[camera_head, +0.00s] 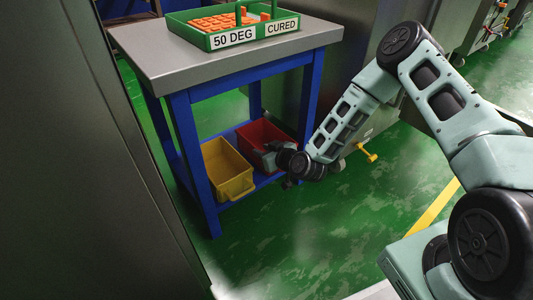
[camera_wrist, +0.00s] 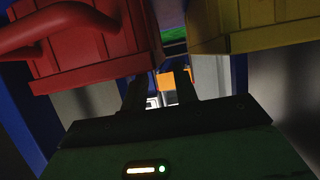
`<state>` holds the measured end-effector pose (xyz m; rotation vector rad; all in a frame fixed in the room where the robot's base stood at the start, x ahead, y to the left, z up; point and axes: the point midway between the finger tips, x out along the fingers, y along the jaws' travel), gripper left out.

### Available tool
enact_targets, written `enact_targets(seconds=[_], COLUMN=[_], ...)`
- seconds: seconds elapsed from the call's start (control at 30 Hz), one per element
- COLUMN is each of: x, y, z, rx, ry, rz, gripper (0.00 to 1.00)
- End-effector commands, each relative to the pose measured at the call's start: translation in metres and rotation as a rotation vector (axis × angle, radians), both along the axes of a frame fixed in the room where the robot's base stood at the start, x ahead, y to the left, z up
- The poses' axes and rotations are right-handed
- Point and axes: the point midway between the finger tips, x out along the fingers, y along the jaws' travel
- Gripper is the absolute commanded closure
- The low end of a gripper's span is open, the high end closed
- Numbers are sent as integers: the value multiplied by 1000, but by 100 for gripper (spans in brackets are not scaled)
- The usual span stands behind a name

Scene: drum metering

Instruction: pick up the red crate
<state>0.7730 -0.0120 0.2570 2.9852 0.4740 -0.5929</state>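The red crate (camera_head: 262,133) stands on the lower shelf of a blue-framed table, at the right of a yellow crate (camera_head: 228,172). My gripper (camera_head: 274,152) is at the red crate's near side; in the head view its fingers are hard to make out. In the wrist view, the red crate (camera_wrist: 95,52) fills the upper left, with its bar handle toward the left edge. My gripper (camera_wrist: 160,92) there shows two dark fingers apart, with nothing held between them. They point toward the gap between the crates. Contact with the red crate cannot be told.
The yellow crate also shows at the upper right of the wrist view (camera_wrist: 265,25). The grey tabletop (camera_head: 160,65) carries a green tray (camera_head: 222,40) labelled "50 DEG CURED" with orange pieces. Blue table legs flank the shelf. Green floor (camera_head: 300,235) in front is clear.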

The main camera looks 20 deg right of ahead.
Motion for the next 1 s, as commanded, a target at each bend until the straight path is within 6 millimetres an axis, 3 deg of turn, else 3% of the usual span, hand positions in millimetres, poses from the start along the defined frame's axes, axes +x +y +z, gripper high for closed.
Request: enact_targets(seconds=[0.2, 0.5, 0.53, 0.63, 1.0], x=[24, 28, 28, 28, 28], y=[7, 9, 9, 9, 9], z=[-12, -10, -10, -10, -10], rx=[-1, 0, 0, 0, 0], ry=[-1, 0, 0, 0, 0], rz=[0, 0, 0, 0, 0], gripper=[71, 71, 74, 100, 100])
